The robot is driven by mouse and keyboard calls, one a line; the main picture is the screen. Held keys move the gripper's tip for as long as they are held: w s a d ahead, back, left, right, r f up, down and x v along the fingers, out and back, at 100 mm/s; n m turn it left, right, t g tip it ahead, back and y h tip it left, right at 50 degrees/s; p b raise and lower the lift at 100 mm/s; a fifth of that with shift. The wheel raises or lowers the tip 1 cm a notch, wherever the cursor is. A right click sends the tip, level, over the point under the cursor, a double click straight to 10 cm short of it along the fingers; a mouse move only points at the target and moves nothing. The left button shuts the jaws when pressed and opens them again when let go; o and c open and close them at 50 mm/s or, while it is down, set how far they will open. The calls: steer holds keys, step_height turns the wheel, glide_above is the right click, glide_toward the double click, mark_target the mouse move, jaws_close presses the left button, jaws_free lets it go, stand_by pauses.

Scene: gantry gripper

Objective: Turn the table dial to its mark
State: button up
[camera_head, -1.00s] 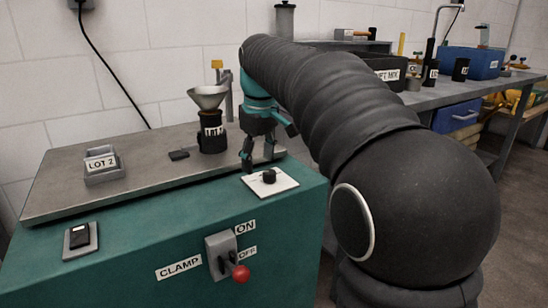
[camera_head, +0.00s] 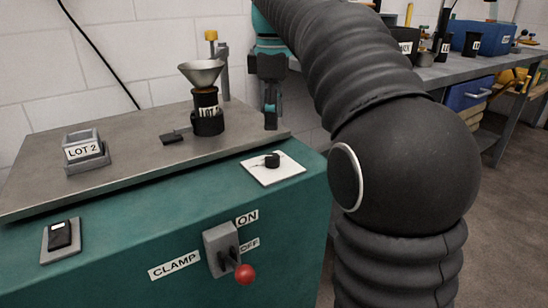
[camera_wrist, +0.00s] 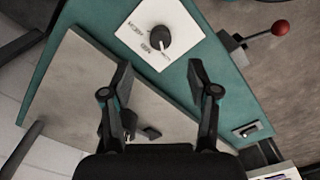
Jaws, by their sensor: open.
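The table dial is a black knob (camera_head: 272,160) on a white plate (camera_head: 287,171) at the right end of the green bench top. The wrist view shows the knob (camera_wrist: 160,37) from above, with a pale pointer line towards the lower right. Lettering marks the plate (camera_wrist: 182,18) left of and below the knob; it is too small to read surely. My gripper (camera_head: 270,118) hangs above and behind the plate, pointing down, apart from the knob. In the wrist view my gripper (camera_wrist: 160,78) has its two fingers spread, empty, with the knob beyond their tips.
A funnel on a black jar (camera_head: 207,122) stands left of my gripper on the metal plate (camera_head: 130,155). A LOT 2 block (camera_head: 84,150) sits farther left. A red-knobbed clamp lever (camera_head: 244,273) juts from the front. A rocker switch (camera_head: 60,235) is at left.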

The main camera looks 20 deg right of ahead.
mark_target(274, 156)
step_height(274, 156, down, 10)
steer(key=shift+r+b, duration=0.25)
steer(key=shift+b, duration=1)
jaws_close()
